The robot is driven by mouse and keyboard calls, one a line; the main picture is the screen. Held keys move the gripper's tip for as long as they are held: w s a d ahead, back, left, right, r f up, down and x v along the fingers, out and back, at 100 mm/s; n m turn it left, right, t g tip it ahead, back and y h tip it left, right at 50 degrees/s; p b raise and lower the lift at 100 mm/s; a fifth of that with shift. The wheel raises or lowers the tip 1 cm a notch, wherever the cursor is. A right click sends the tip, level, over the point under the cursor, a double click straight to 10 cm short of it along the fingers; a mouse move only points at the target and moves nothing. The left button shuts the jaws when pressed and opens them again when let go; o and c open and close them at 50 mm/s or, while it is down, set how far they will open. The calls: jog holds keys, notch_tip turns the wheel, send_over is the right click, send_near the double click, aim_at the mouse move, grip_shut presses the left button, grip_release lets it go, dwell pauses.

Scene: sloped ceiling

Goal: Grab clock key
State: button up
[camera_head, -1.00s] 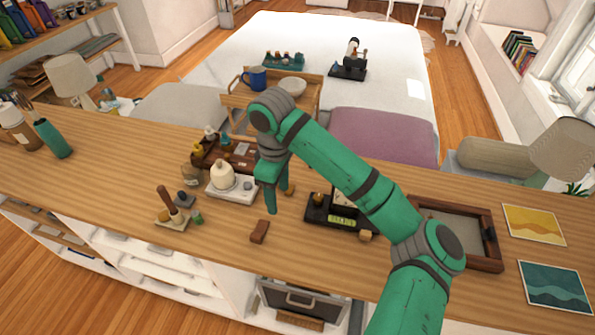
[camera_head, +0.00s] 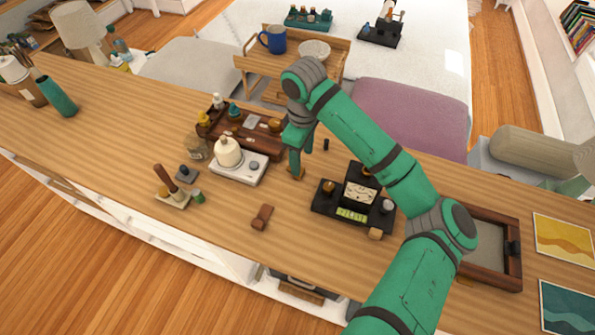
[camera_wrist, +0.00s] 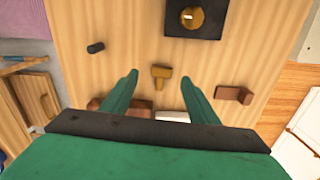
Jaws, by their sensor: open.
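A small brass T-shaped piece, which looks like the clock key (camera_wrist: 161,76), lies flat on the wooden counter. In the wrist view it sits between my two fingertips, roughly centred. In the head view the key (camera_head: 297,173) is partly hidden by the gripper's tip. My gripper (camera_head: 299,158) points down just above it, open, with nothing held. It also shows in the wrist view (camera_wrist: 159,80), one finger either side of the key. The height gap to the key is hard to tell. The black desk clock (camera_head: 360,192) stands to the right of the key.
A dark wooden block (camera_head: 261,217) lies in front of the key, and a small black cylinder (camera_head: 326,144) lies behind it. A white scale-like stand (camera_head: 239,167) and a brown wooden organiser (camera_head: 245,135) are to the left. A framed tray (camera_head: 490,247) is at right.

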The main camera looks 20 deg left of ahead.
jog(key=f, duration=0.4)
jog(key=shift+s+a, duration=0.2)
jog(key=shift+a, duration=0.1)
jog(key=shift+f, duration=0.75)
jog(key=shift+w, duration=0.1)
jog(key=shift+c, duration=0.3)
